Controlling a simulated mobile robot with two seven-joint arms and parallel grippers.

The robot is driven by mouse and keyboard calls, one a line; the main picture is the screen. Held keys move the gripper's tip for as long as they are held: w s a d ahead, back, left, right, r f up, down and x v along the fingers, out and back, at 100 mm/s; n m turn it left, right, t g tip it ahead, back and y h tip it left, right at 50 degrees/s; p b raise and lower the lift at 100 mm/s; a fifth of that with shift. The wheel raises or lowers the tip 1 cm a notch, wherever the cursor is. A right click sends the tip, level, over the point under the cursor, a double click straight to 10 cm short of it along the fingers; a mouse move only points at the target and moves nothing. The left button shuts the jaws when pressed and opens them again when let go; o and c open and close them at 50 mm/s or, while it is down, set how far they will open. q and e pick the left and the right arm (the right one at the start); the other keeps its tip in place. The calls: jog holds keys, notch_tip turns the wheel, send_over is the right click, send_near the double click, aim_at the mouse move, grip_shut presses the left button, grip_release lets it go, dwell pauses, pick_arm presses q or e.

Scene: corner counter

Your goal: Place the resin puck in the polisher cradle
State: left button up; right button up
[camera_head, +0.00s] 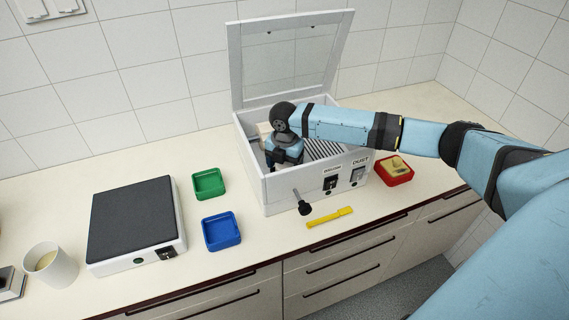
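The white box (290,195) with its hinged clear-windowed lid (292,55) raised stands at the back of the counter, with "DUST" lettered on its front. My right arm reaches in from the right, and my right gripper (283,158) points down inside the box's left part. Its fingertips are hidden by the wrist and box wall, so I cannot see whether it is open or holds anything. A small beige block (264,131) shows behind the wrist. I cannot make out the resin puck or the polisher cradle for certain. My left gripper is not in view.
A red tray (408,179) with a tan piece stands right of the box. Green (222,193) and blue (235,243) trays, a dark-topped device (134,215) and a mug (62,273) stand left. A yellow tool (330,217) and black knob (304,208) are in front.

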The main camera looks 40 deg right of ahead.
jog(key=shift+r, duration=0.1)
notch_tip(320, 180, up, 12)
jog(key=b, duration=0.1)
dwell(0.4)
dwell(0.5)
